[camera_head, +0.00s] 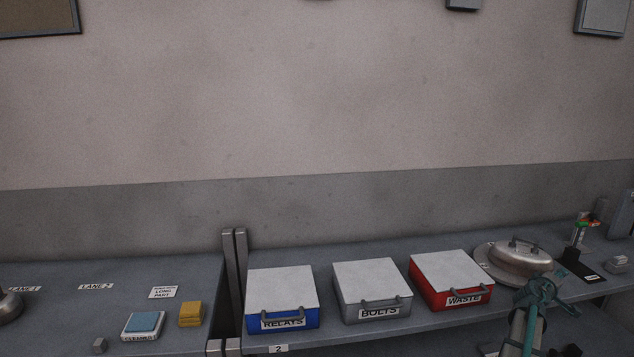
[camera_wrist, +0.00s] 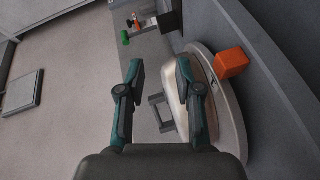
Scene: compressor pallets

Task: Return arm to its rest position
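My gripper (camera_head: 541,291) shows teal at the lower right of the head view, in front of the domed metal lid (camera_head: 522,261). In the wrist view my gripper (camera_wrist: 160,72) has its two teal fingers spread apart, with nothing held between the tips. The lid's handle (camera_wrist: 157,113) shows in the gap between the fingers, and the lid's pale dome (camera_wrist: 180,97) is partly hidden by the right finger. Whether the fingers touch the lid cannot be told.
Lidded boxes marked RELAYS (camera_head: 282,314), BOLTS (camera_head: 372,300) and WASTE (camera_head: 450,289) stand left of the lid. An orange block (camera_wrist: 231,63) sits by the dome. A dark stand (camera_head: 578,266) with coloured parts is at right.

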